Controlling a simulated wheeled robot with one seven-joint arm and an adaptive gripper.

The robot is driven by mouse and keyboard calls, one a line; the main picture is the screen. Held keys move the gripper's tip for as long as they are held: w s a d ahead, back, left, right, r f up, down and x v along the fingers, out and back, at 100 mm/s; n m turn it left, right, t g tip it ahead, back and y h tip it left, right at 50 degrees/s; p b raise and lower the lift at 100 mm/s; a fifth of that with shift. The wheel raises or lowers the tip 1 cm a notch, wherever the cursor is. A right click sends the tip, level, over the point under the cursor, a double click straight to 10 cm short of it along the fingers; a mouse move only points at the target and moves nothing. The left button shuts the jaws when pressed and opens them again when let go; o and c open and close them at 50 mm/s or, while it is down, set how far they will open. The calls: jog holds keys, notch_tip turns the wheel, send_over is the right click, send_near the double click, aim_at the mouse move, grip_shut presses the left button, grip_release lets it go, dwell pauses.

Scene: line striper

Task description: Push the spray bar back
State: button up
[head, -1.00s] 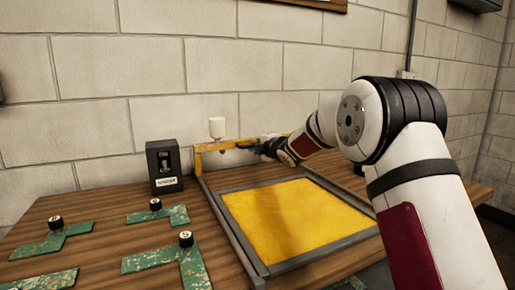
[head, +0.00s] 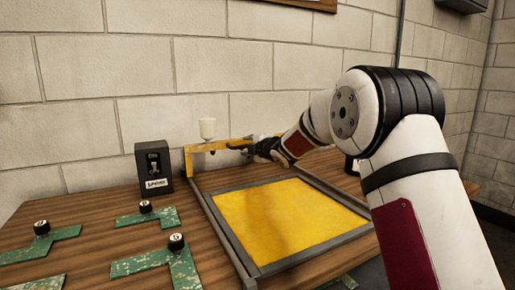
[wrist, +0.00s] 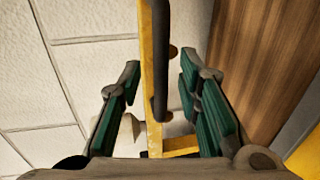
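The yellow spray bar (head: 222,145) spans the back end of the grey frame, close to the wall. A white cup (head: 208,128) stands upright on it towards its left end. My gripper (head: 258,150) is at the bar, right of the cup, and its fingers are small and dark in the head view. In the wrist view my gripper (wrist: 161,68) is open, with green-padded fingers on either side of the yellow bar (wrist: 147,75) and a dark rod (wrist: 160,50). Gaps show between the pads and the bar. Whether anything touches is unclear.
A yellow panel (head: 285,215) lies inside the grey frame (head: 225,235) on the wooden bench. A black switch box (head: 153,167) stands left of the bar. Several green stencils (head: 150,262) with black knobs lie at the front left. The block wall (head: 90,110) is close behind.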

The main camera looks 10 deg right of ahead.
jog(key=v, duration=1)
jog(key=shift+s+d, duration=0.1)
jog(key=s+d+m+g+h, duration=0.3)
jog(key=s+d+m, duration=0.25)
jog(key=s, duration=0.55)
jog(key=s+d+m+g+h, duration=0.2)
jog(key=s+d+m+h, duration=0.3)
jog(key=s, duration=0.5)
jog(key=s+a+f+m+g+y, duration=0.1)
jog(key=s+a+f+m+g, duration=0.2)
jog(key=s, duration=1)
jog(key=s+f+m+g+y, duration=0.1)
jog(key=s+f+m+g, duration=0.3)
jog(key=s, duration=0.8)
jog(key=s+a+f+m+g+y, duration=0.15)
jog(key=s+m, duration=0.35)
jog(key=s, duration=0.8)
notch_tip(320, 180, up, 18)
jog(key=w+t+p, duration=0.1)
jog(key=t+p, duration=0.2)
jog(key=p, duration=1.4)
jog(key=shift+a+r+n, duration=0.2)
jog(key=shift+n, duration=0.25)
